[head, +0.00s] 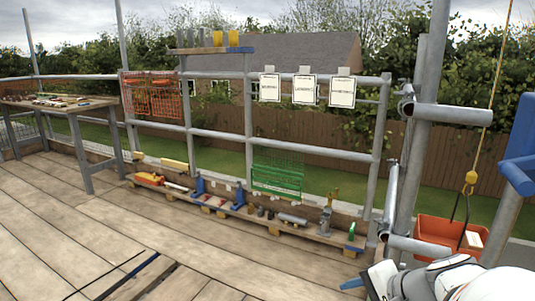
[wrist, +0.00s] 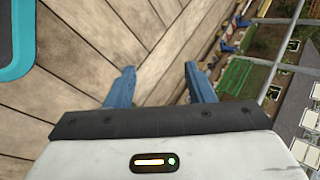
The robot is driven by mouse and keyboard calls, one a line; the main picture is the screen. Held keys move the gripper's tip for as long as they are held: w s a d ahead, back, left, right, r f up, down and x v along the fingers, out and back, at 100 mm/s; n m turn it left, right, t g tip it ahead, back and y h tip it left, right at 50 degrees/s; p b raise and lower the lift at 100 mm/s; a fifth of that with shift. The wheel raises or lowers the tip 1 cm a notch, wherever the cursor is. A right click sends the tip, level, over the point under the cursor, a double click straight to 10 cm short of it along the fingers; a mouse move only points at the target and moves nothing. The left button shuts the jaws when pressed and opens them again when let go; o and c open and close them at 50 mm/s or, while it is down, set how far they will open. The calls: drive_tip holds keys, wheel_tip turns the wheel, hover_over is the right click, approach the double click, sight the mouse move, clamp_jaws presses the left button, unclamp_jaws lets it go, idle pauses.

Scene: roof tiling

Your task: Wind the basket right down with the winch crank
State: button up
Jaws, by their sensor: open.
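An orange basket (head: 440,232) hangs by a dark bail from a yellow hook (head: 471,178) on a rope at the right of the head view, outside the rails. A pale block (head: 473,240) shows at its right side. No winch crank can be made out for certain; a blue fitting (head: 517,150) on a grey post is cut by the right edge. My gripper (wrist: 160,85) is open and empty, its blue fingers spread above the deck boards in the wrist view. In the head view it is low, left of my white arm, and partly hidden.
Grey scaffold tubes (head: 420,112) stand between the deck and the basket. A low pallet (head: 210,205) with several tools lies along the rail. A workbench (head: 60,104) stands at the far left. The deck (head: 100,240) in front is mostly clear. A teal-edged dark object (wrist: 15,40) fills a wrist-view corner.

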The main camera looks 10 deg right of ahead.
drive_tip(key=s+a+f+n+g+b, duration=0.1)
drive_tip(key=a+f+n, duration=0.1)
drive_tip(key=s+a+f+n+g, duration=0.1)
drive_tip(key=a+f+n+g, duration=0.1)
drive_tip(key=f, duration=0.1)
drive_tip(key=s+a+f+n+g+h+b, duration=0.1)
drive_tip(key=a+f+n, duration=0.1)
drive_tip(key=shift+a+f+n+g+b, duration=0.3)
drive_tip(key=shift+a+n+g+b, duration=0.05)
drive_tip(key=shift+a+n+g, duration=0.05)
drive_tip(key=shift+c, duration=0.4)
drive_tip(key=f+n, duration=0.1)
drive_tip(key=a+f+n+g+h+b, duration=0.1)
drive_tip(key=n, duration=0.1)
drive_tip(key=s+f+n+h, duration=0.1)
drive_tip(key=shift+s+a+f+n+g+b, duration=0.1)
drive_tip(key=shift+a+n+g+b, duration=0.2)
drive_tip(key=shift+a+n+b, duration=0.1)
drive_tip(key=shift+c, duration=1)
drive_tip(key=shift+a+f+n+h, duration=0.15)
drive_tip(key=shift+a+n+h, duration=0.05)
drive_tip(key=shift+n+h, duration=0.65)
